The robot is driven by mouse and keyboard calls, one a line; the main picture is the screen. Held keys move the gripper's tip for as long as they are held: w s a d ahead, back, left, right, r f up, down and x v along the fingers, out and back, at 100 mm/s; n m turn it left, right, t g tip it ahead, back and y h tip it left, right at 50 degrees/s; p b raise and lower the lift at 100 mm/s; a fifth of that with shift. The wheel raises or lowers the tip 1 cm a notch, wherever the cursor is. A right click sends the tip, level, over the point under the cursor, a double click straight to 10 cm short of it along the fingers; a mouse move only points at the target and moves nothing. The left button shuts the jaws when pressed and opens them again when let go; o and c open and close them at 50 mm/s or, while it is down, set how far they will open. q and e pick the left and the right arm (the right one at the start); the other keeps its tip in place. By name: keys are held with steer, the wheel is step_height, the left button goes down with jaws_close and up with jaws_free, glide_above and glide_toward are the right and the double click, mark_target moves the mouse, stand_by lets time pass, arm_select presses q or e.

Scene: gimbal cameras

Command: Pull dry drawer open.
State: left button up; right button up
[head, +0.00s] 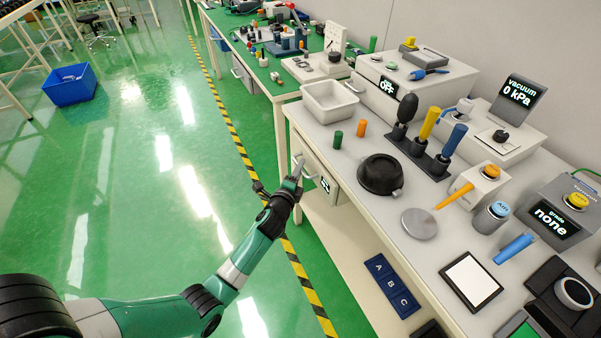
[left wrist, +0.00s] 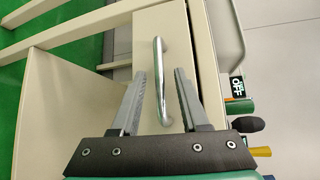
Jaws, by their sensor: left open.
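The dry drawer (head: 335,190) is a pale drawer under the near left end of the white table. A dark label shows on its front, and the drawer looks shut. My left gripper (head: 298,172) is at the drawer front. In the left wrist view the drawer front (left wrist: 178,22) carries a shiny metal bar handle (left wrist: 160,82). The open fingers of my left gripper (left wrist: 159,74) stand on either side of this handle, with a gap visible on each side. My right gripper is not in view.
The white table (head: 335,140) holds a grey bin (head: 329,101), a black bowl (head: 380,174), a rack of coloured-handled tools and several instruments. A lower shelf (head: 335,235) is under it. The green floor (head: 130,170) left of the striped tape is mostly clear.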

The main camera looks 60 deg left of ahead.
arm_select(q)
steer(key=shift+w+a+f, duration=0.1)
steer(key=shift+w+a, duration=0.35)
steer(key=shift+w, duration=0.1)
steer(key=shift+c, duration=0.3)
jaws_close()
stand_by(0.8)
